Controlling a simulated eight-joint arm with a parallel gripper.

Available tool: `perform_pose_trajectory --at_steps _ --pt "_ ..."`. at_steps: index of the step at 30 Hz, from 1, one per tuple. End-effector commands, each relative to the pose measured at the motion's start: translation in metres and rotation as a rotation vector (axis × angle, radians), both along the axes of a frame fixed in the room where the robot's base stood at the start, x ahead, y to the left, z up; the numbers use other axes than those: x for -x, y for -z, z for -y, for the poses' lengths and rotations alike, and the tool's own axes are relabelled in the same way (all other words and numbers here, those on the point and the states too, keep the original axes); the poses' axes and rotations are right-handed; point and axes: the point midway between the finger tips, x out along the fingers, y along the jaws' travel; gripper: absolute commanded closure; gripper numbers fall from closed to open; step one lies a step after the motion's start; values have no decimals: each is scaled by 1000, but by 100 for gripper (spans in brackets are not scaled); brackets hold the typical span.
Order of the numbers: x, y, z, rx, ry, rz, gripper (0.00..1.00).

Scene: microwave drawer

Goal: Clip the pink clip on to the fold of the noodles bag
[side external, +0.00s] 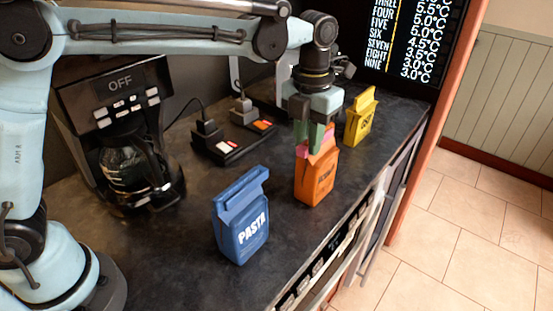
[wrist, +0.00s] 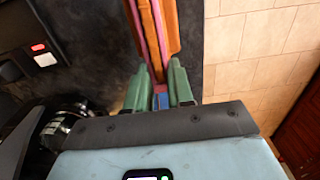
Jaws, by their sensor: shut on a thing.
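The orange bag (side external: 317,178) stands upright on the dark counter; its label is too small to read surely, but I take it as the noodles bag. My gripper (side external: 313,140) points down at its top with green fingers. The fingers are shut on the pink clip (side external: 301,151), partly hidden by them. In the wrist view, the clip's pink strips (wrist: 165,35) run along both sides of the bag's orange fold (wrist: 150,30), so the clip appears to straddle it. The fingers (wrist: 160,92) stand at the clip's near end. I cannot tell how firmly the clip grips the fold.
A blue PASTA bag (side external: 240,222) stands front left and a yellow bag (side external: 360,118) behind right of the orange bag. A coffee maker (side external: 120,130) and a power strip (side external: 233,143) are at the left and back. The counter's front edge (side external: 352,225) is close to the orange bag.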

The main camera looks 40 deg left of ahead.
Motion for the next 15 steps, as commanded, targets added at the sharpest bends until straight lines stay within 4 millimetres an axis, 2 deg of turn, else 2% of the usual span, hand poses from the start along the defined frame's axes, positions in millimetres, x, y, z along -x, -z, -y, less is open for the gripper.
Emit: perform_pose_trajectory --at_steps 13,14,15 --pt "0 2 0 0 0 0 100" --pt "0 2 0 0 0 0 75" --pt "0 2 0 0 0 0 69"
